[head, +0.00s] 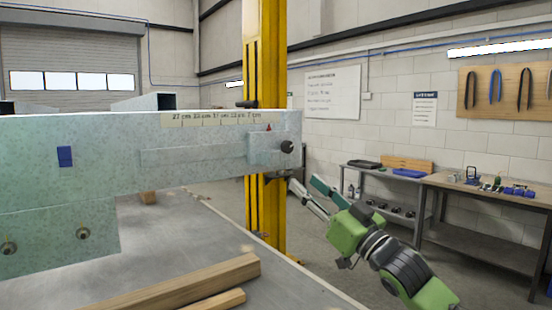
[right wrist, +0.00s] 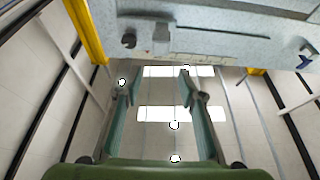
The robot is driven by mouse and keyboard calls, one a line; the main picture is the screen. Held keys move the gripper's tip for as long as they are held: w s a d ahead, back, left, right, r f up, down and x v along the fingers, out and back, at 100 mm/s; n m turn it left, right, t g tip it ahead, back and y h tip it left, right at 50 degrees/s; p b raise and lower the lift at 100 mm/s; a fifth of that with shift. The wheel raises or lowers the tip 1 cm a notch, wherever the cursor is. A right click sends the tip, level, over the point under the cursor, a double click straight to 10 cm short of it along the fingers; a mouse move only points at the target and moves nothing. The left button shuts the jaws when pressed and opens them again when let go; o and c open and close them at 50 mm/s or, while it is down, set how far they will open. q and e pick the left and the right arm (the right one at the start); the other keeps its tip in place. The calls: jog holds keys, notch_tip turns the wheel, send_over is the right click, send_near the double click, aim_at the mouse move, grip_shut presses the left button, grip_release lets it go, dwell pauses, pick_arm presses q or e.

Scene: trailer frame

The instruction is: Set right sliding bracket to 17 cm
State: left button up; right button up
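The right sliding bracket (head: 268,146) is a pale block on the right end of the speckled frame beam (head: 200,175). A dark knob (head: 287,147) sticks out of it, also visible in the right wrist view (right wrist: 129,40). Its red pointer (head: 268,128) is at the right end of the scale strip (head: 215,118), just right of the 7 cm label. Labels rise leftward to 27 cm; the middle ones are hard to read. My right gripper (head: 318,196) is open and empty, below and right of the bracket; its parted fingers show in the wrist view (right wrist: 153,92). My left gripper is not in view.
A yellow post (head: 265,215) stands behind the bracket. A grey table (head: 190,230) with wooden beams (head: 180,285) lies below the frame. A workbench with tools (head: 490,190) and a shelf (head: 385,180) stand at the right wall. Open floor lies around my right arm.

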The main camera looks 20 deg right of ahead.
aim_at(276, 157)
jog(key=p+x, duration=0.5)
jog(key=x, duration=0.7)
jog(key=shift+w+a+r+p, duration=0.1)
jog(key=shift+w+r+p, duration=0.05)
jog(key=shift+p, duration=0.2)
jog(key=shift+w+a+r, duration=0.1)
jog(key=shift+w+a, duration=0.15)
jog(key=shift+w, duration=0.35)
